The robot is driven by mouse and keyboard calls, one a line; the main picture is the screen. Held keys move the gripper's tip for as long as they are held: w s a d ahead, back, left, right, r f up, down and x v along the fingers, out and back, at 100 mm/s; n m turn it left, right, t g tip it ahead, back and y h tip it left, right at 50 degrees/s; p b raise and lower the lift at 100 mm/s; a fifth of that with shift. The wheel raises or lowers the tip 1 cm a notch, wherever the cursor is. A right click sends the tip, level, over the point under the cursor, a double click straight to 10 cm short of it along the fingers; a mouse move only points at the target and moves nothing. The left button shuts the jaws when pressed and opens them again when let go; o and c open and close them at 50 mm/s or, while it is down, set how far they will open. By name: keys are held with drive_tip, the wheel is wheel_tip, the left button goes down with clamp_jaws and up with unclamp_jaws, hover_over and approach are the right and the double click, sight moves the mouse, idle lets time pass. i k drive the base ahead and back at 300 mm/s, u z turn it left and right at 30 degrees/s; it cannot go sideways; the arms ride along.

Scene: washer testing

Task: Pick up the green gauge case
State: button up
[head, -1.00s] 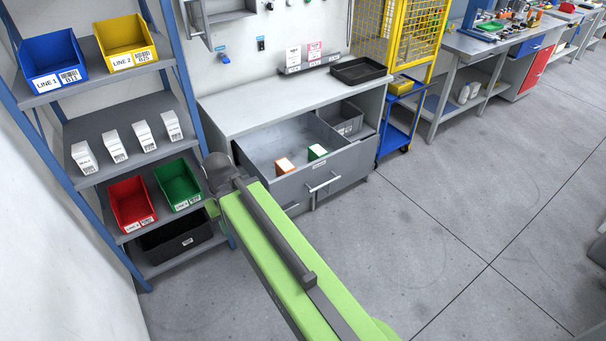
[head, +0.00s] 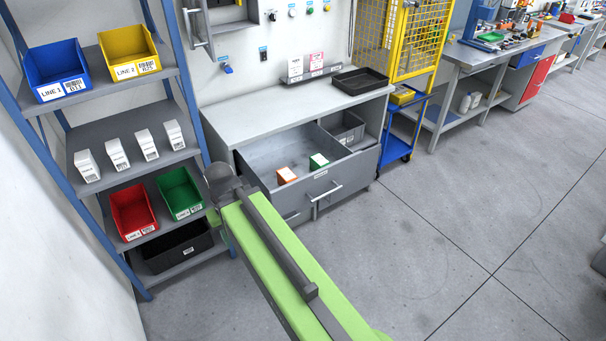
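A small green case (head: 319,161) with a white front sits inside the open grey drawer (head: 346,175), near its front wall. An orange case (head: 287,175) with a white front sits to its left in the same drawer. My green arm reaches from the bottom of the view toward the drawer's left side. The end of my arm is a dark joint near the drawer's left corner. My gripper's fingers do not show; they are hidden behind or below the arm.
A shelf rack (head: 135,200) with blue, yellow, red and green bins stands at the left. A black tray (head: 360,80) lies on the cabinet top (head: 270,108). A blue cart (head: 397,140) stands right of the cabinet.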

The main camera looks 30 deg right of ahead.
sight(317, 160)
drive_tip(key=k, duration=0.55)
drive_tip(key=u, duration=0.4)
drive_tip(key=i, duration=1.4)
drive_tip(key=z, duration=0.5)
drive_tip(key=i, duration=0.5)
drive_tip(key=u, duration=0.1)
